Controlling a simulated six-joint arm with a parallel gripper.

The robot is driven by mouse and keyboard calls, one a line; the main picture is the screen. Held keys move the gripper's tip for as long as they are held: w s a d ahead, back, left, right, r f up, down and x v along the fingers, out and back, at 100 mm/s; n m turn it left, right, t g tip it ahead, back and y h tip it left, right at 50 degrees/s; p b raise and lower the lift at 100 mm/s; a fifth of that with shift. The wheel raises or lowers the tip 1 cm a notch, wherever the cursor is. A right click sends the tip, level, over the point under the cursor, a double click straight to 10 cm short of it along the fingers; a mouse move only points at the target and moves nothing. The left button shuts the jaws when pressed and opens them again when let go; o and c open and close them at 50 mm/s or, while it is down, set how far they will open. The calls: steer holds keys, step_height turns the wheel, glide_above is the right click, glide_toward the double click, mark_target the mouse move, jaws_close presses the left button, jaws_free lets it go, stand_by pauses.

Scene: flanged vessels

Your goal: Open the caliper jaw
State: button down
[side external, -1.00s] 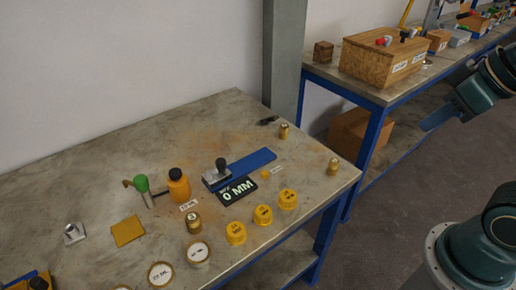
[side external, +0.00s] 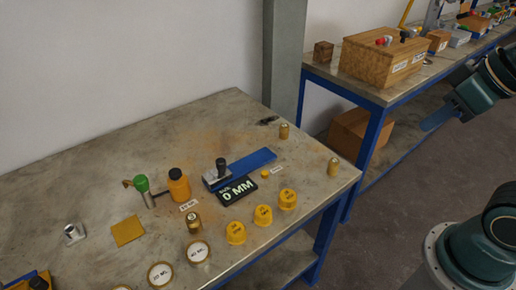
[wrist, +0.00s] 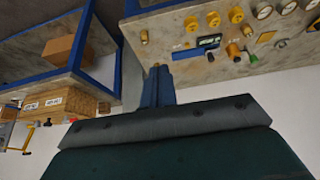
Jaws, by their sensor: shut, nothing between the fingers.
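The caliper is a blue bar (side external: 252,160) lying on the workbench, with a grey metal jaw block (side external: 215,178) at its left end and a dark upright knob (side external: 221,165) on it. A black display (side external: 238,190) in front of it reads 0 MM. The display also shows upside down in the wrist view (wrist: 208,41). My gripper (wrist: 157,70) shows in the wrist view with its blue fingers together and nothing between them. It is off the bench, well away from the caliper. In the side view only part of my arm shows at the right edge.
An orange bottle (side external: 179,186) and a green-topped tool (side external: 142,187) stand left of the caliper. A second bench with a wooden box (side external: 384,62) stands behind. The left back bench top is clear.

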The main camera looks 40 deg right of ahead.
stand_by(0.3)
steer(key=c, duration=1.6)
jaws_free()
steer(key=o, duration=0.3)
steer(key=shift+w+r, duration=0.15)
steer(key=shift+w, duration=0.05)
steer(key=shift+o, duration=0.8)
steer(key=shift+w+a+r, duration=0.1)
steer(key=shift+w+r, duration=0.05)
steer(key=shift+w, duration=0.1)
steer(key=w+a+r+m+g, duration=0.1)
steer(key=w+a+r+m, duration=0.15)
steer(key=w, duration=0.85)
steer(key=w+a+r+m+g, duration=0.15)
steer(key=w+a, duration=0.25)
steer(key=w, duration=0.6)
steer(key=w+a+f+m+g, duration=0.3)
steer(key=w+a+f+m, duration=0.2)
steer(key=w+a+f, duration=0.8)
steer(key=w+f, duration=0.3)
steer(key=w, duration=0.1)
steer(key=shift+a+f, duration=0.4)
